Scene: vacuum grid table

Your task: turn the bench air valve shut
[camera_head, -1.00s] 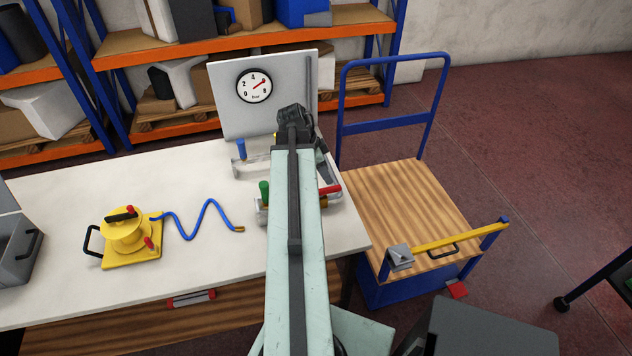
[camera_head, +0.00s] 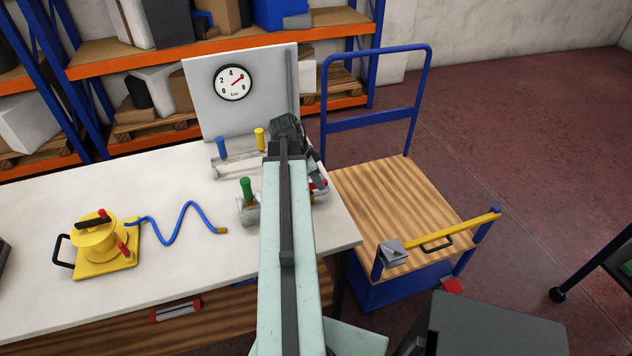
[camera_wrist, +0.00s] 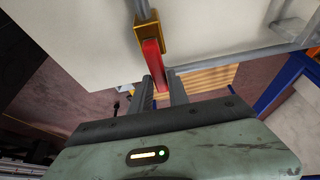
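The valve's red lever (camera_wrist: 151,62) sits on a brass body (camera_wrist: 148,37) on a grey pipe at the bench edge in the wrist view. My gripper (camera_wrist: 160,78) has one dark finger on either side of the lever's free end. I cannot tell whether the fingers press on it. In the head view, my arm covers most of the valve; a bit of red (camera_head: 319,185) shows beside my gripper (camera_head: 318,178). The pressure gauge (camera_head: 234,82) on the grey panel has its red needle well above zero.
Green (camera_head: 246,190), blue (camera_head: 221,146) and yellow (camera_head: 260,138) handles stand left of my arm. A yellow reel device (camera_head: 97,240) with a blue hose (camera_head: 184,215) lies on the white bench (camera_head: 150,190). A wooden-decked cart (camera_head: 400,205) stands close on the right.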

